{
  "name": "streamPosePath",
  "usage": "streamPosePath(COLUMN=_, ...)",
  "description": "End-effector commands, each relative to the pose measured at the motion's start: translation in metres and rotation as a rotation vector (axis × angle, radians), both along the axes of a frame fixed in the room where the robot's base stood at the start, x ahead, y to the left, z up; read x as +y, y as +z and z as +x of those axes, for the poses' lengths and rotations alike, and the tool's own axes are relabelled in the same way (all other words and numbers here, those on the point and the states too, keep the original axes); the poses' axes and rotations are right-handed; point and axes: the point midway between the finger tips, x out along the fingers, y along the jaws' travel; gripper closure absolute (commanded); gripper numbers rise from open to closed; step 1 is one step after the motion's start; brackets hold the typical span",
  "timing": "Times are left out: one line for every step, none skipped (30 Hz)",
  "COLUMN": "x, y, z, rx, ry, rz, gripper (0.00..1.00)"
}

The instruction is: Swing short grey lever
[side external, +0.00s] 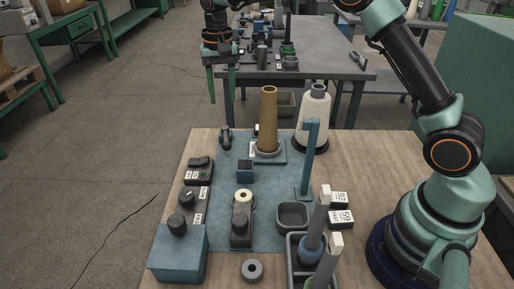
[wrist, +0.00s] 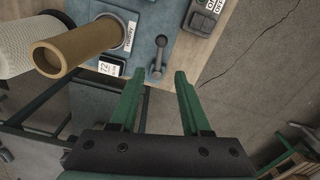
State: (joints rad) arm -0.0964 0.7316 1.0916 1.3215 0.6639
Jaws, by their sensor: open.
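A short dark-grey lever (side external: 225,138) with a round knob stands at the far left corner of the blue plate. In the wrist view the lever (wrist: 159,57) shows just ahead of the fingertips, roughly centred between them in the picture. My gripper (side external: 222,99) is open, with two green fingers pointing down. It hangs above and beyond the table's far edge, apart from the lever. In the wrist view the gripper (wrist: 157,74) is empty.
A tan tube (side external: 268,120) stands right of the lever, with a white yarn cone (side external: 314,118) beyond it. A blue post (side external: 309,160) rises nearer. Control boxes (side external: 198,170) line the left side. The floor (side external: 110,150) left of the table is clear.

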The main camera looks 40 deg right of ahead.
Motion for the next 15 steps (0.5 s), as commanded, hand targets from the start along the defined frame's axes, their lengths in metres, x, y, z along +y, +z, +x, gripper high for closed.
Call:
streamPosePath(x=0.002, y=-0.010, z=0.004, rx=0.016, ry=-0.013, rz=-0.001, gripper=0.53)
streamPosePath(x=0.003, y=-0.014, z=0.005, rx=0.022, ry=-0.020, rz=-0.003, gripper=0.53)
streamPosePath(x=0.004, y=-0.018, z=0.007, rx=0.028, ry=-0.030, rz=-0.003, gripper=0.53)
streamPosePath(x=0.004, y=-0.021, z=0.008, rx=0.032, ry=-0.034, rz=-0.004, gripper=0.53)
streamPosePath(x=0.005, y=-0.023, z=0.009, rx=0.035, ry=-0.038, rz=-0.004, gripper=0.53)
streamPosePath(x=0.005, y=-0.025, z=0.010, rx=0.039, ry=-0.042, rz=-0.005, gripper=0.53)
streamPosePath(x=0.005, y=-0.027, z=0.010, rx=0.040, ry=-0.044, rz=-0.005, gripper=0.53)
streamPosePath(x=0.005, y=-0.028, z=0.010, rx=0.041, ry=-0.046, rz=-0.005, gripper=0.53)
streamPosePath(x=0.005, y=-0.030, z=0.010, rx=0.041, ry=-0.047, rz=-0.006, gripper=0.53)
streamPosePath(x=0.005, y=-0.033, z=0.010, rx=0.041, ry=-0.047, rz=-0.006, gripper=0.53)
streamPosePath(x=0.005, y=-0.036, z=0.010, rx=0.043, ry=-0.047, rz=-0.006, gripper=0.53)
streamPosePath(x=0.005, y=-0.041, z=0.009, rx=0.044, ry=-0.047, rz=-0.005, gripper=0.53)
streamPosePath(x=0.004, y=-0.045, z=0.009, rx=0.043, ry=-0.046, rz=-0.006, gripper=0.53)
streamPosePath(x=0.004, y=-0.050, z=0.009, rx=0.044, ry=-0.046, rz=-0.005, gripper=0.53)
streamPosePath(x=0.004, y=-0.057, z=0.008, rx=0.045, ry=-0.046, rz=-0.006, gripper=0.53)
